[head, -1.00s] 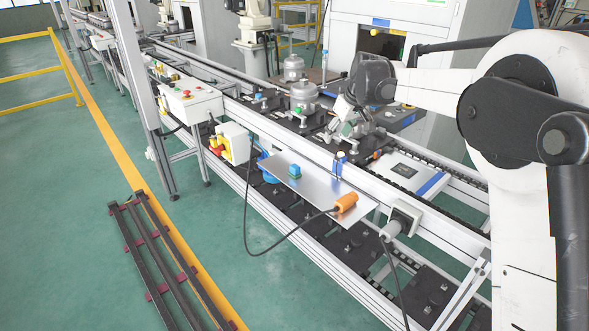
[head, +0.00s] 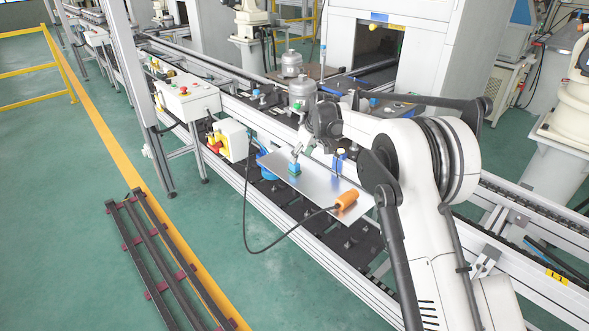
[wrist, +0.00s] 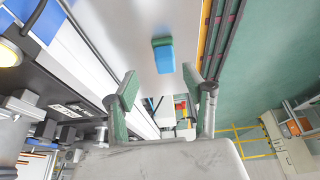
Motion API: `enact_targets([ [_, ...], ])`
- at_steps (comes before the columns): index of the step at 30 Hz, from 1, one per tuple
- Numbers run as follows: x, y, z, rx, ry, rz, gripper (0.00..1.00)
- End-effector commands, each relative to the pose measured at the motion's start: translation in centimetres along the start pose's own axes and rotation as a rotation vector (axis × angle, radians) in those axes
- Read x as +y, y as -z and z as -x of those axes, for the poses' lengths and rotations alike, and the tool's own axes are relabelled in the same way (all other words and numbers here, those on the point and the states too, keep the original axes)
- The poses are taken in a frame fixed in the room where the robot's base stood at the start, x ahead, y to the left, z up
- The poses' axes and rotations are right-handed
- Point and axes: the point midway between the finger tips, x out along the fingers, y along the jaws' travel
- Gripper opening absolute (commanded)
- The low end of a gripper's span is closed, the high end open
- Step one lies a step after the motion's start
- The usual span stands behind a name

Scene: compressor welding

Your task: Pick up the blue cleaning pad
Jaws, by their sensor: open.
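The blue cleaning pad (head: 294,170), a small block with a green part, lies on the bare metal plate (head: 318,181) at the side of the line. In the wrist view the pad (wrist: 164,60) shows bright blue with a green end, ahead of my fingers and roughly between their lines. My gripper (head: 297,153) is just above the pad in the head view, pointing down toward it. In the wrist view my gripper (wrist: 160,88) is open, with its two green-faced fingers apart and nothing between them. The pad is not between the fingertips.
An orange-handled tool (head: 347,200) with a black cable lies at the plate's near right end. A blue-capped bottle (head: 339,160) stands behind the plate. A white and yellow box (head: 232,140) is to the left. Silver compressors (head: 302,92) stand on the conveyor behind.

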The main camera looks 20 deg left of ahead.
Motion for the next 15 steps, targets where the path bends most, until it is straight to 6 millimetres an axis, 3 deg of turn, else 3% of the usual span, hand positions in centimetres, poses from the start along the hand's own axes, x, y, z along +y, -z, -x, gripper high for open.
enact_targets([
  [8, -0.2, 0.2, -1.7, 0.000, 0.000, 0.000, 0.46],
  [15, -0.8, 0.7, -4.8, 0.000, 0.000, 0.000, 0.46],
])
